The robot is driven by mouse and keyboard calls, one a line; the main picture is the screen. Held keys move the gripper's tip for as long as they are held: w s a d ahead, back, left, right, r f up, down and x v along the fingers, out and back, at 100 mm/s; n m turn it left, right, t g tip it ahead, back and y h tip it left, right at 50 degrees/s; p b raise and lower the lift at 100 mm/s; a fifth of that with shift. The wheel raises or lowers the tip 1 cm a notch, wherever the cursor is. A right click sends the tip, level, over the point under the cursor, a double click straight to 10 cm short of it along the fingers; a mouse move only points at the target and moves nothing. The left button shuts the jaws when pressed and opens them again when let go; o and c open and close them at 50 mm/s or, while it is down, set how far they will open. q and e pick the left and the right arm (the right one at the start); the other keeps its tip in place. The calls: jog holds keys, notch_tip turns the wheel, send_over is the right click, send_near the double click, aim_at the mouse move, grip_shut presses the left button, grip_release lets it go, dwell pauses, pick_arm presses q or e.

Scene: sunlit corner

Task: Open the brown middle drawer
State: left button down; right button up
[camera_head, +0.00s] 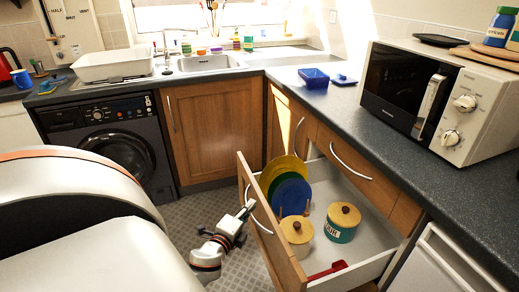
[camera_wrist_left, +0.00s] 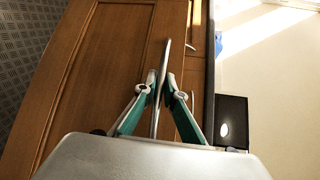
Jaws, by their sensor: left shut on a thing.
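The brown middle drawer (camera_head: 274,232) stands pulled out from the counter, with its white inside showing. Its curved silver handle (camera_head: 262,224) is on the wooden front. My left gripper (camera_head: 248,208) is at this handle, on the outer side of the drawer front. In the left wrist view the handle (camera_wrist_left: 163,60) runs between the two fingers (camera_wrist_left: 161,88), which are shut on it. The brown wooden front (camera_wrist_left: 105,70) fills much of that view. My right gripper is not in view.
The drawer holds upright yellow, green and blue plates (camera_head: 291,194), two wooden-lidded canisters (camera_head: 342,222) and a red item (camera_head: 327,271). A microwave (camera_head: 440,95) and a blue basket (camera_head: 313,78) stand on the counter. Patterned floor (camera_head: 205,207) is open left of the drawer.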

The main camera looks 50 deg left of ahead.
pick_arm(q)
jog(key=shift+s+a, duration=0.15)
jog(key=shift+s, duration=0.4)
jog(key=c, duration=2.4)
grip_release()
jog(key=shift+o, duration=0.2)
